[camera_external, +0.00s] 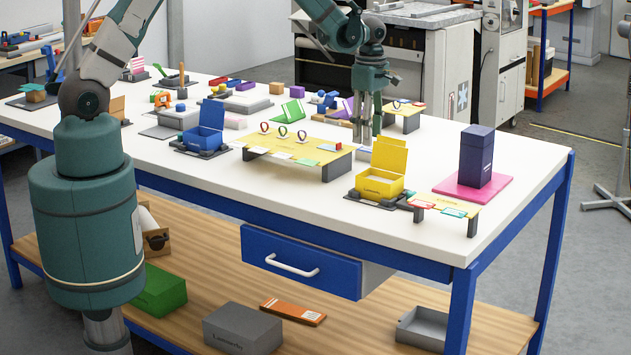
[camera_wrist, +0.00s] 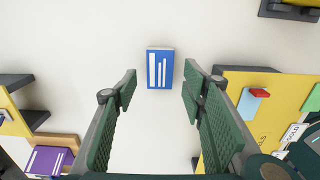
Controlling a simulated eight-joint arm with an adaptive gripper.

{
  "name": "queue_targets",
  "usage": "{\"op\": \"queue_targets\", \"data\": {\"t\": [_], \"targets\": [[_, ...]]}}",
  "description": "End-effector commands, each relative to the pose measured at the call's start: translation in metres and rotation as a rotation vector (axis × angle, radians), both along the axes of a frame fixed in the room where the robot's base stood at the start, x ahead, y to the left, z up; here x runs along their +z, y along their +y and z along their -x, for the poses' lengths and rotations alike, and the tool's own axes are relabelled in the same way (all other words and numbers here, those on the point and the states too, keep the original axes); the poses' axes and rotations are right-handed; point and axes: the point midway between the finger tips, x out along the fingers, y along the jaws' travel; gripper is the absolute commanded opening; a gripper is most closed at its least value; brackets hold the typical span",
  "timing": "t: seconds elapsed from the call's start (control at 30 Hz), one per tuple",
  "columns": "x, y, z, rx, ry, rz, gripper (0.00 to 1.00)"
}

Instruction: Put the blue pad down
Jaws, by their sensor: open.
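The blue pad (camera_wrist: 160,68) lies flat on the white tabletop (camera_wrist: 80,50) in the wrist view. It is a small blue block with white stripes on its top. My gripper (camera_wrist: 160,86) is open, with one finger to the left and one to the right of the pad's line. The pad shows just beyond the fingertips, with white table visible around it, and neither finger touches it in this view. In the external view my gripper (camera_external: 367,138) points straight down over the table; I cannot clearly make out the blue pad there.
A yellow stand (camera_external: 298,150) with cards is left of my gripper in the external view. An open yellow box (camera_external: 380,184) stands in front. A smaller yellow stand (camera_external: 406,110) is behind right. A dark blue box (camera_external: 477,158) stands on a pink mat (camera_external: 492,190) at right.

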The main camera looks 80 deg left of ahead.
Motion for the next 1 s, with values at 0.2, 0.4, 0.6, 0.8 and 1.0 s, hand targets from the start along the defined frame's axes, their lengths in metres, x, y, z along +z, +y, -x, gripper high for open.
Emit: {"op": "queue_targets", "data": {"t": [0.2,0.4,0.6,0.8,1.0], "targets": [[0.033,0.000,0.000,0.000,0.000,0.000,0.42],[0.056,0.000,0.000,0.000,0.000,0.000,0.42],[0.068,0.000,0.000,0.000,0.000,0.000,0.42],[0.071,0.000,0.000,0.000,0.000,0.000,0.42],[0.071,0.000,0.000,0.000,0.000,0.000,0.42]]}}
